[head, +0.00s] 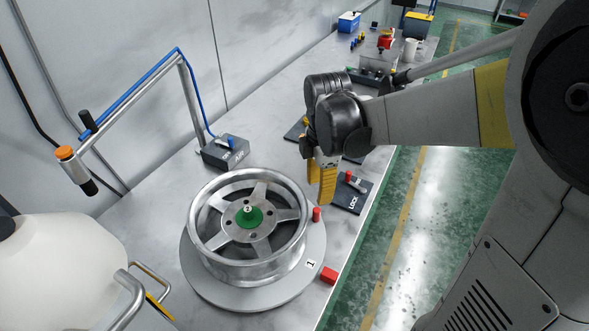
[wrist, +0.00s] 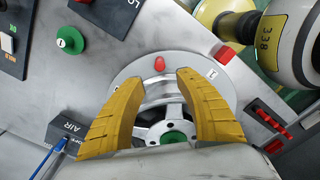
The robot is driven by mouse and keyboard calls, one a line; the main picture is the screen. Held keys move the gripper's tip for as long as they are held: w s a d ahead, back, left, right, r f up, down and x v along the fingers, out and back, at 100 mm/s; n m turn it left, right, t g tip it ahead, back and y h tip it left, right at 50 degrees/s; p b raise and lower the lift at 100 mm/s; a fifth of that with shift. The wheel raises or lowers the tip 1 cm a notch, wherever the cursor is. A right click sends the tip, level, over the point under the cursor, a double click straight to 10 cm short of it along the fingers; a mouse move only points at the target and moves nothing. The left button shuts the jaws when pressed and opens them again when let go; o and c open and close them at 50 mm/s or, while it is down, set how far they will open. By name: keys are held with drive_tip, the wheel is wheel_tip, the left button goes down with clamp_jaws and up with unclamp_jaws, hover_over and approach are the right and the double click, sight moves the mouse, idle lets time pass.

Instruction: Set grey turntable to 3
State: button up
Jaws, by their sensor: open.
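The grey turntable (head: 215,293) is a flat disc on the table under a silver spoked wheel (head: 270,262). A red peg (head: 316,214) stands on its rim, and a label reading 1 (head: 310,264) is on the rim facing a red block (head: 329,276) on the table. My gripper (head: 325,194) hangs open and empty beyond the wheel's right side. In the wrist view, its yellow fingers are spread, and the red peg (wrist: 159,63) shows between and beyond the tips, apart from them. Any other labels on the rim are hidden or unreadable.
A dark LOCK plate (head: 353,192) with a red-topped lever lies right of my gripper. A grey AIR box (head: 226,151) with a blue lever stands behind the wheel. A large white rounded body (head: 60,270) stands at left.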

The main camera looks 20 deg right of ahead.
sight(317, 210)
wheel_tip(317, 210, down, 10)
drive_tip(key=b, duration=0.3)
drive_tip(key=shift+r+b, duration=0.1)
drive_tip(key=shift+b, duration=0.3)
drive_tip(key=shift+c, duration=0.5)
clamp_jaws()
